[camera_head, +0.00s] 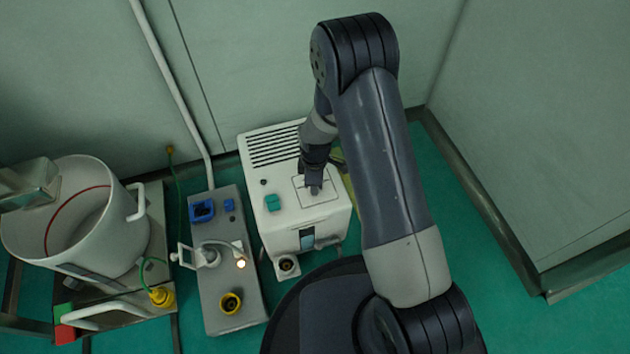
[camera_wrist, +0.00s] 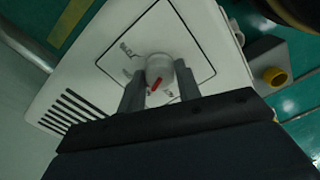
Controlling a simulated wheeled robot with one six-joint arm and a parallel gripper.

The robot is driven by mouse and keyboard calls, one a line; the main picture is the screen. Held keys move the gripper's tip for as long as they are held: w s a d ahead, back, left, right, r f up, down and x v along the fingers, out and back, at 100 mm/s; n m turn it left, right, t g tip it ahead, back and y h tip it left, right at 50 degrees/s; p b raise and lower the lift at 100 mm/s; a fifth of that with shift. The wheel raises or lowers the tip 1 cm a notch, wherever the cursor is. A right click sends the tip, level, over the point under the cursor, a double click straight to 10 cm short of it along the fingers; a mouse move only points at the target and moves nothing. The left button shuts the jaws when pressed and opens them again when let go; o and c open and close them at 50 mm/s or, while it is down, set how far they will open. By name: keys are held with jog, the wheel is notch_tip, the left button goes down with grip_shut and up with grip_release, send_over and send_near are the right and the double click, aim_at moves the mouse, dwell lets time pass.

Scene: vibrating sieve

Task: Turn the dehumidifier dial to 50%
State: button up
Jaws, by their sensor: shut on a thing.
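The dehumidifier (camera_head: 330,215) is a white box with a slotted vent, standing on the green floor in the middle of the head view. Its dial (camera_wrist: 160,68) is a round white knob with a red pointer, set in a square outlined panel with small markings. The pointer slants toward the lower left in the wrist view; the markings are too small to read. My gripper (camera_wrist: 160,88) is shut on the dial, one finger on each side of it. In the head view my gripper (camera_head: 314,188) comes down onto the panel from above and hides most of the dial.
A teal switch (camera_head: 272,202) sits on the dehumidifier's top, left of the panel. A grey control box (camera_head: 222,275) with a lever, a lit lamp and a yellow socket stands to the left. A large white sieve drum (camera_head: 110,235) is at far left. Walls stand behind and right.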

jog(key=o, duration=1)
jog(key=shift+c, duration=0.2)
notch_tip(320, 180, up, 11)
jog(key=p, duration=0.4)
jog(key=shift+f, duration=0.15)
notch_tip(320, 180, down, 11)
jog(key=b, duration=0.4)
jog(key=shift+m, duration=0.3)
